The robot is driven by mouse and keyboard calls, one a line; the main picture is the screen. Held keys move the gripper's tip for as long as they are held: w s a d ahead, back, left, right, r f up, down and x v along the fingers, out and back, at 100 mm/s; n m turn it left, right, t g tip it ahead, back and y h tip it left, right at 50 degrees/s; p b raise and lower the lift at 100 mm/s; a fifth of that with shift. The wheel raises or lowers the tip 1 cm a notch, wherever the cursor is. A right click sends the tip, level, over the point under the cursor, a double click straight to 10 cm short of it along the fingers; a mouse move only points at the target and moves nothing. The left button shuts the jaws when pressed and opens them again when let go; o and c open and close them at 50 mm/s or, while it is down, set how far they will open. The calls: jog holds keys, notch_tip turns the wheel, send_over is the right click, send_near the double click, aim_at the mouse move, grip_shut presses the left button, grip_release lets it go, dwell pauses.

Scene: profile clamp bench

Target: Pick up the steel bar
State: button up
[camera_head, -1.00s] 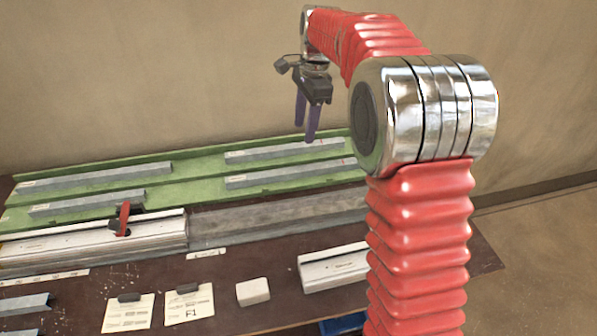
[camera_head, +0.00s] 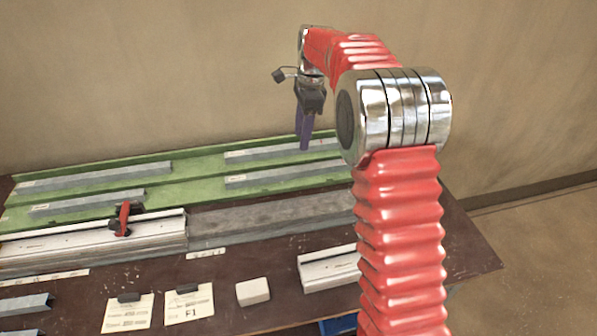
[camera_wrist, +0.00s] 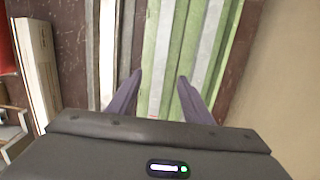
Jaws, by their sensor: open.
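Several grey steel bars lie on a green rack (camera_head: 205,168) at the back of the table. Two lie on its right half: a back one (camera_head: 280,150) and a front one (camera_head: 275,175). Two lie on its left half: a back one (camera_head: 95,178) and a front one (camera_head: 85,203). I cannot tell which bar the task means. My gripper (camera_head: 304,147) is open and empty, pointing down over the right part of the rack. In the wrist view, its purple fingers (camera_wrist: 160,75) are spread over pale bars running between green strips; a bar (camera_wrist: 163,50) lies between the fingertips. The gap below them is unclear.
A silver profile with a red-handled clamp (camera_head: 123,218) lies front-left of the rack, beside a grey bed (camera_head: 270,218). In front are a white block (camera_head: 253,291), two paper cards (camera_head: 189,306) and a pale profile (camera_head: 328,268). A wall stands behind.

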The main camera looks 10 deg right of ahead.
send_over(298, 168)
jog(key=f, duration=0.6)
jog(key=shift+s+d+f, duration=0.15)
jog(key=shift+s+f, duration=0.05)
jog(key=shift+f, duration=0.1)
jog(key=shift+w+f, duration=0.1)
jog(key=shift+f, duration=2.55)
grip_shut()
